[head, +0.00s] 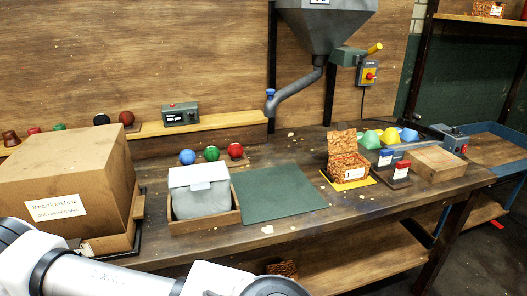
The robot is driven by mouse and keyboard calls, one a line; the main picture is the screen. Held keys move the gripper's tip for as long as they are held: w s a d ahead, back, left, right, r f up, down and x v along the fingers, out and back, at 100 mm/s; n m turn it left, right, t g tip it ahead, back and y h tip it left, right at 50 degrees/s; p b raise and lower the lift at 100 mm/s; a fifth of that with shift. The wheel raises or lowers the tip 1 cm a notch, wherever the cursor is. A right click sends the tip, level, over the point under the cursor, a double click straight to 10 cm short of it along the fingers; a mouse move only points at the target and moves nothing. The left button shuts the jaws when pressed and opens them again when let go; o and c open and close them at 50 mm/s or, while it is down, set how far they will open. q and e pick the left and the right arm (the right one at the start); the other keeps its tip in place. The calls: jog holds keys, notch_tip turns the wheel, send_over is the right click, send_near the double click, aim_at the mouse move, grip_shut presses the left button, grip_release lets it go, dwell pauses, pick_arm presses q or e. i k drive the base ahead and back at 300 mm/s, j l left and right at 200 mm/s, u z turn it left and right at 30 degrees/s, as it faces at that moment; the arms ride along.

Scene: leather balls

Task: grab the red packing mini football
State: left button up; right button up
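A small dark red ball (236,150) sits at the right end of a row on the bench, beside a green ball (211,153) and a blue ball (187,156). A darker reddish-brown ball (127,118) is on the raised back ledge. I cannot tell from this view which is the mini football. A white arm of mine comes in from the lower left and runs along the bottom edge; its gripper is out of the picture. My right gripper is not in view.
A large cardboard box (60,180) fills the left. A lidded grey container in a wooden tray (205,218) stands in front of the balls. A green mat (278,192) is bare.

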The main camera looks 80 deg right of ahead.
aim_at(235, 150)
jog(key=z, duration=2.35)
